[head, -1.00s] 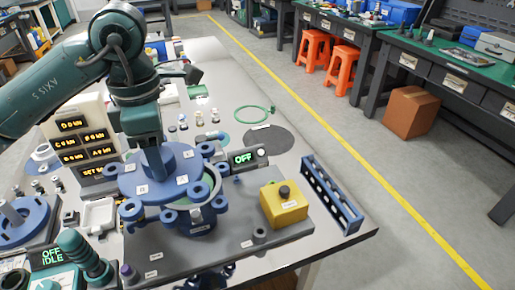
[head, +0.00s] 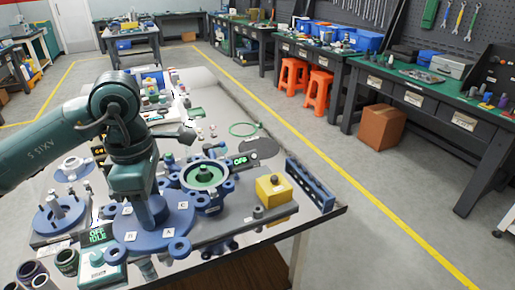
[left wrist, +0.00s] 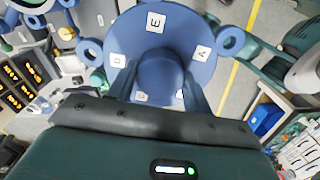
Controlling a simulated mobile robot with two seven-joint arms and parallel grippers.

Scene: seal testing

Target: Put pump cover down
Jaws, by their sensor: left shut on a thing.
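The pump cover (head: 151,239) is a blue disc with lettered white tags, rim lugs and a central knob. In the head view it hangs at the near left, in front of the pump body. My left gripper (head: 148,212) points down and is shut on the knob; the cover also fills the top middle of the left wrist view (left wrist: 136,55). The blue pump body (head: 205,178) stands uncovered on the bench, with a green part inside. Whether the cover touches anything below is hidden. My right gripper is not in view.
A panel reading OFF IDLE (head: 98,240) is close to the cover's left. A yellow button box (head: 273,194) and a blue slotted rail (head: 310,184) stand right of the pump. A blue fixture with posts (head: 62,217) is at far left. A green ring (head: 243,129) lies behind.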

